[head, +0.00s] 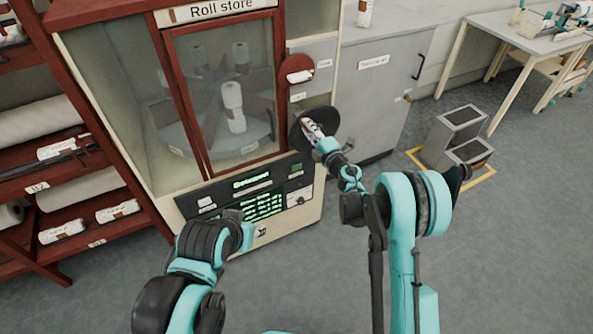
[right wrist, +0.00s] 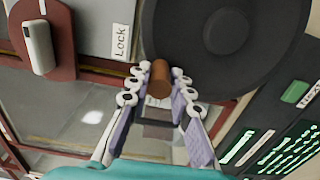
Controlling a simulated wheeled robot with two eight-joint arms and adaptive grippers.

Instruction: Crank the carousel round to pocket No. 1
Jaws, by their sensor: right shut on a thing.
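The roll store (head: 217,70) is a cream and red cabinet with a glazed door. Behind the glass sits the round carousel (head: 232,148), with a white roll (head: 234,108) standing at its front and others dimmer behind. The pocket number is too small to read. The crank is a black disc (head: 330,117) on the cabinet's right side, also large in the right wrist view (right wrist: 225,35). My right gripper (head: 313,130) is shut on the crank's brown handle (right wrist: 161,75), which stands between its fingertips. My left gripper (head: 258,232) is low before the cabinet; its fingers are too small to judge.
A control panel (head: 250,190) with green text is below the door. A red disc with a white lever (head: 298,76) is above the crank, near a "Lock" label (right wrist: 121,42). A red rack (head: 60,160) stands left, a grey cabinet (head: 375,90) right. Floor in front is clear.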

